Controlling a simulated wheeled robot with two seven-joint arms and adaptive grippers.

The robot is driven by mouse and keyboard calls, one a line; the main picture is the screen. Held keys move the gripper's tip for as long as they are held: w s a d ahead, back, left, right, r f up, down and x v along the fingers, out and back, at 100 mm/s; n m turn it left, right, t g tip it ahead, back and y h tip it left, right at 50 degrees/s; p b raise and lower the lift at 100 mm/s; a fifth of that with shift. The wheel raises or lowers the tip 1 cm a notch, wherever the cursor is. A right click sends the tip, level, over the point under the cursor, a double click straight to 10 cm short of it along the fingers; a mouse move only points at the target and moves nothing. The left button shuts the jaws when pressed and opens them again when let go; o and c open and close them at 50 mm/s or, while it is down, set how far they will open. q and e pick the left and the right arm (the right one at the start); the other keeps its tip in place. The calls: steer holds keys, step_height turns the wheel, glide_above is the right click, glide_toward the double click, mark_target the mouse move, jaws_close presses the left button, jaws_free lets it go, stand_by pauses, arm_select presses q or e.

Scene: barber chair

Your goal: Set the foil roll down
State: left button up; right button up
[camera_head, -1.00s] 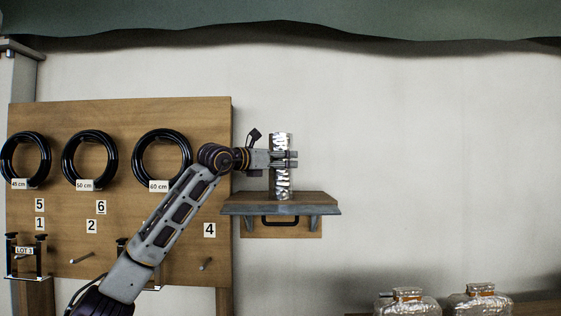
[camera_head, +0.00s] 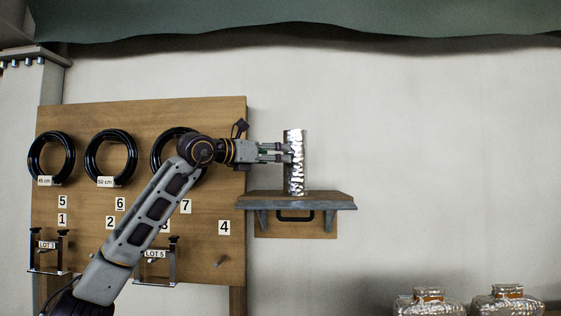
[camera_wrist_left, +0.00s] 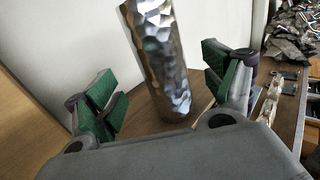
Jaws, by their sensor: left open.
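The foil roll (camera_head: 298,165) is a shiny crinkled silver cylinder standing upright on the small wall shelf (camera_head: 325,201). In the left wrist view the foil roll (camera_wrist_left: 160,60) stands between and beyond the spread green-padded fingers, with its base on brown wood. My left gripper (camera_head: 280,152) is open to the left of the roll, its fingertips close to the roll's side. The left gripper also shows in the left wrist view (camera_wrist_left: 165,95), with gaps between both fingers and the roll. My right gripper is not in view.
A wooden pegboard (camera_head: 200,240) with black hose coils (camera_head: 110,158), number labels and pegs is at the left. A black handle (camera_head: 295,216) is under the shelf. Foil-wrapped containers (camera_head: 430,302) stand at the lower right. The wall right of the shelf is clear.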

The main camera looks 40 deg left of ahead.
arm_select(q)
steer(key=s+b, duration=0.1)
steer(key=s, duration=0.2)
steer(key=shift+a, duration=0.1)
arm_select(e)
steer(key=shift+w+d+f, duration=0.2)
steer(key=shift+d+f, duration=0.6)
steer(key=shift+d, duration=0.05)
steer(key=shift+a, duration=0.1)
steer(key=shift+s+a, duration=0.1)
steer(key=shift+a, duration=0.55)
